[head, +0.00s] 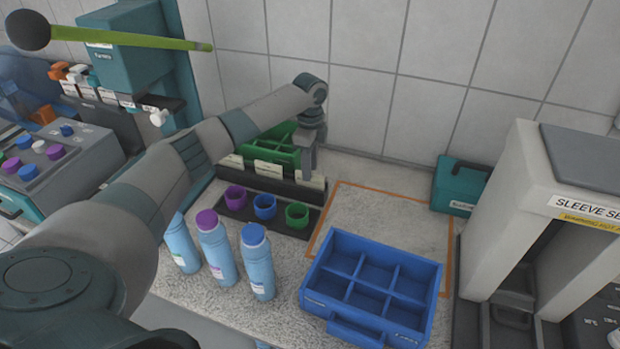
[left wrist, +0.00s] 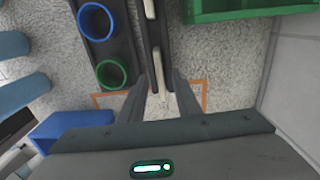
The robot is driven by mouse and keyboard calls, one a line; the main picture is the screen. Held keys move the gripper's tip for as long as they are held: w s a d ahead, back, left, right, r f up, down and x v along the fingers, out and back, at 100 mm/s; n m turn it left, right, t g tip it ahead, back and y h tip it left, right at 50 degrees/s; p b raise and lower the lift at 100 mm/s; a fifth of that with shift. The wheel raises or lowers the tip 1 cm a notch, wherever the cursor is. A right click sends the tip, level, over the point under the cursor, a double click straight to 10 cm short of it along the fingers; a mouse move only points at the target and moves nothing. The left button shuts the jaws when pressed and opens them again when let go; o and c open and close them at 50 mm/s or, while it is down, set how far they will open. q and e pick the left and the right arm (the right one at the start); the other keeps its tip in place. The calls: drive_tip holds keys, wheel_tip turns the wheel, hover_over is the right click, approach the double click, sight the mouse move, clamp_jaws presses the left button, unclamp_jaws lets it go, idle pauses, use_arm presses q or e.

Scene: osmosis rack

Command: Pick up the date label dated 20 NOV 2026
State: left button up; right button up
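A dark rack (head: 283,188) holds pale date labels standing upright in a row. The left label (head: 235,161), the middle label (head: 268,169) and the right label (head: 316,182) show in the head view; their dates are too small to read. My left gripper (head: 309,172) points down at the right label and partly covers it. In the left wrist view my left gripper (left wrist: 161,76) is open, with a finger on each side of the rack's end and a thin pale label edge (left wrist: 163,92) between them. Contact cannot be told. My right gripper is not in view.
A green bin (head: 283,146) stands behind the rack. Purple, blue and green cups (head: 264,207) sit in front of it. Blue bottles (head: 257,262) stand front left. A blue divided tray (head: 372,285) lies front right. The orange-outlined counter area (head: 385,222) is largely clear.

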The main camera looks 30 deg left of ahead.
use_arm(q)
drive_tip(key=shift+f+p, duration=0.55)
drive_tip(key=shift+f, duration=1.1)
clamp_jaws()
